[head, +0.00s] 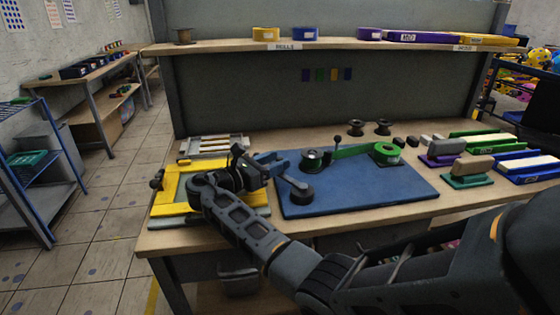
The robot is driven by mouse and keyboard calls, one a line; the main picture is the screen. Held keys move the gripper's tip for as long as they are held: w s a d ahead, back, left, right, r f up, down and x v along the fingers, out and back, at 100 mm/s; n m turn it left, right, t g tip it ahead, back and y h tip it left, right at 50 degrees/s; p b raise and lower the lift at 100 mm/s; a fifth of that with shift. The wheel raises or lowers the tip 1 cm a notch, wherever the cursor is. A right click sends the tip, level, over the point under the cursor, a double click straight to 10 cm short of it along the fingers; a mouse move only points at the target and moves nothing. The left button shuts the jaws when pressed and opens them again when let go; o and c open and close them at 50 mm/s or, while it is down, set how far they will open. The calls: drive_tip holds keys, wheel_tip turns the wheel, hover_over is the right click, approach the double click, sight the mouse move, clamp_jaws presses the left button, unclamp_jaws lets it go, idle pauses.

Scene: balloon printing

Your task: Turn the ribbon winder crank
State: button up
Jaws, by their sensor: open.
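The ribbon winder stands on a blue board (360,197) on the workbench. It has a dark reel (312,158) at its left and a green ribbon roll (386,152) at its right, with green ribbon (350,151) stretched between them. A thin upright handle with a black knob (338,139), which looks like the crank, stands just behind the ribbon by the reel. My gripper (288,171) is open, left of the reel, over the board's left edge. It appears empty and apart from the black knob. Its small parts are dark and hard to separate.
A yellow frame (172,187) lies left of the board, partly behind my arm. Two dark spools (369,128) stand behind the winder. Stamp-like blocks (468,170) and green and blue trays (526,164) crowd the right. A shelf (340,44) spans above the bench.

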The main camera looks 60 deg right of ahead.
drive_tip(key=shift+b+v, duration=0.35)
drive_tip(key=shift+v, duration=2.35)
